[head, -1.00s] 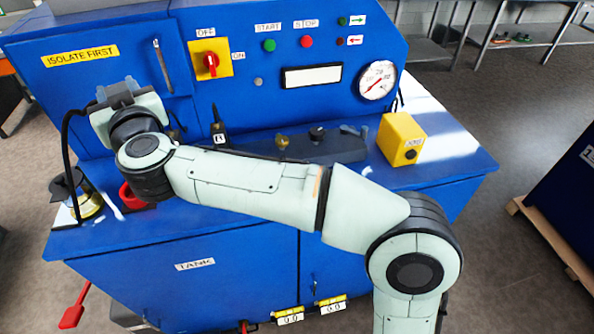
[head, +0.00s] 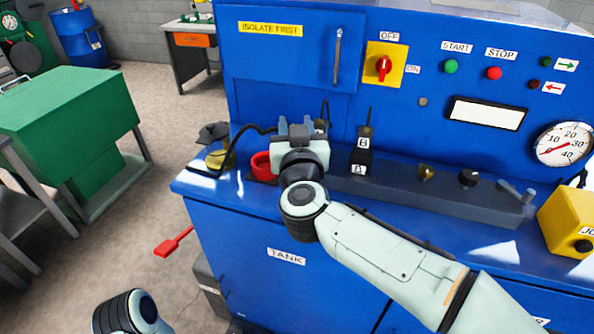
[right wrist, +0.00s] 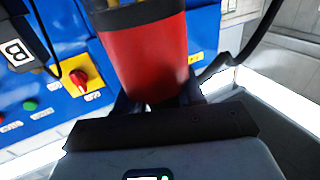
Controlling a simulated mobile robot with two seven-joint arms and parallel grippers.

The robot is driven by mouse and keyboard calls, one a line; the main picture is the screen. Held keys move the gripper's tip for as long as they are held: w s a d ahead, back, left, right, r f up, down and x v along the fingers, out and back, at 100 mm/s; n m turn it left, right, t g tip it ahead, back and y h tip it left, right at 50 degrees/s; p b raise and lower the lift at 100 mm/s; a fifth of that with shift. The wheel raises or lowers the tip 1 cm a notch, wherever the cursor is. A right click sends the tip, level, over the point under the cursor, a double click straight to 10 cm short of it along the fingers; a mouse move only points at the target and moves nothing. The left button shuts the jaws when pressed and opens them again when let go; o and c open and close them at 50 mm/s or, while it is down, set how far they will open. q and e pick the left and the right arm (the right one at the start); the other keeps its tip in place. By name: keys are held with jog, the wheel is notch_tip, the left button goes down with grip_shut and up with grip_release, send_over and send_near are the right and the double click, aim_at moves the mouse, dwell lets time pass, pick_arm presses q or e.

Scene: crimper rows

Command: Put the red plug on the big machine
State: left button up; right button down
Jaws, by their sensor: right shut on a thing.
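In the right wrist view, the red plug (right wrist: 146,62), a red cylinder with a black end, stands between the fingers of my right gripper (right wrist: 157,103), which is shut on it. In the head view, this gripper (head: 302,130) is over the back of the blue big machine (head: 300,225), right of a red ring-shaped part (head: 262,165) on its deck. The plug cannot be made out there. A black cable (head: 236,138) runs left from near the gripper. My left gripper is out of view; only a piece of that arm shows at the bottom left.
A black block marked B (head: 362,143) stands just right of my right gripper. The red switch (head: 384,66) is on the panel behind. A green cabinet (head: 70,110) stands left across open floor.

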notch_tip(320, 180, down, 7)
jog(key=b, duration=0.2)
jog(key=shift+b, duration=0.35)
jog(key=shift+f, duration=0.3)
jog(key=shift+f, duration=0.2)
jog(key=c, duration=0.7)
grip_release()
jog(key=shift+s+r, duration=0.15)
jog(key=shift+r, duration=0.05)
jog(key=s+d, duration=0.1)
jog(key=s, duration=1)
jog(key=shift+s, duration=0.35)
